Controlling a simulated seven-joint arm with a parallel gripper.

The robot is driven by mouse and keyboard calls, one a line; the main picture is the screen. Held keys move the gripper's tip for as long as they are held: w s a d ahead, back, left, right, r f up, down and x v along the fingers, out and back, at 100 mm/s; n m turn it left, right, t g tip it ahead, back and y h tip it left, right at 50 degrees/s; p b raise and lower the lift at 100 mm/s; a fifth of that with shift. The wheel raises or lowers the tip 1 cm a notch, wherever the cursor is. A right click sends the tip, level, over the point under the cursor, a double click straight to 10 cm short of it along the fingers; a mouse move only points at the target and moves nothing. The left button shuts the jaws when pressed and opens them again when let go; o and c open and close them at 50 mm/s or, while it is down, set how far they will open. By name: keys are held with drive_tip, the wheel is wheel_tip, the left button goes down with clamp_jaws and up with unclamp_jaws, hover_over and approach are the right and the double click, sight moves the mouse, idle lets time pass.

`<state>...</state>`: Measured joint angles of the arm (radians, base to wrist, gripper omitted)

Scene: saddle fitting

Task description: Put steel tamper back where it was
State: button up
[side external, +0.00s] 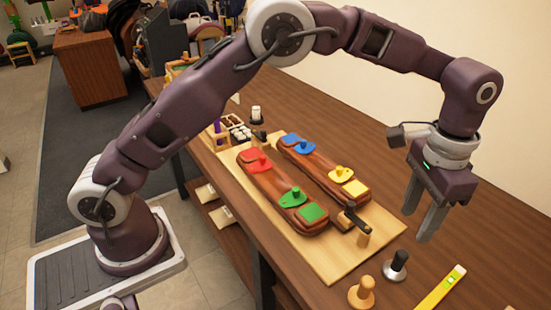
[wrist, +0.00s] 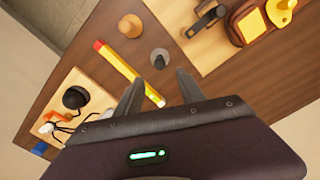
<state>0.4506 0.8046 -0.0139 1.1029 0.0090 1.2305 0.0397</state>
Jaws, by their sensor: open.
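The steel tamper (side external: 396,266), with a dark handle and silver base, stands on the bench just off the near right corner of the light wooden board (side external: 385,243). In the wrist view the steel tamper (wrist: 159,60) shows just beyond the fingers. My gripper (side external: 424,212) is open and empty, fingers pointing down. It is above the bench to the right of the tamper and apart from it. In the wrist view both fingertips (wrist: 159,84) are spread with nothing between them.
A wooden tamper (side external: 361,293) stands left of the steel one, and a yellow level (side external: 440,289) lies right. The board holds two brown leather pieces (side external: 268,183) with coloured templates. A small board with a black ball (wrist: 75,97) lies beyond the level.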

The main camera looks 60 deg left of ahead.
drive_tip(key=s+a+r+n+t, duration=0.3)
drive_tip(key=s+a+r, duration=0.8)
drive_tip(key=a+r, duration=0.35)
drive_tip(key=s+a+f+n+t, duration=0.1)
drive_tip(key=s+a, duration=0.2)
drive_tip(key=s, duration=0.5)
drive_tip(key=s+a+f+n+t, duration=0.1)
drive_tip(key=s+a, duration=0.3)
drive_tip(key=s, duration=0.5)
drive_tip(key=shift+s+f+n+t, duration=0.15)
drive_tip(key=shift+f+n+t, duration=0.15)
drive_tip(key=shift+f+n, duration=0.15)
drive_tip(key=shift+a, duration=0.1)
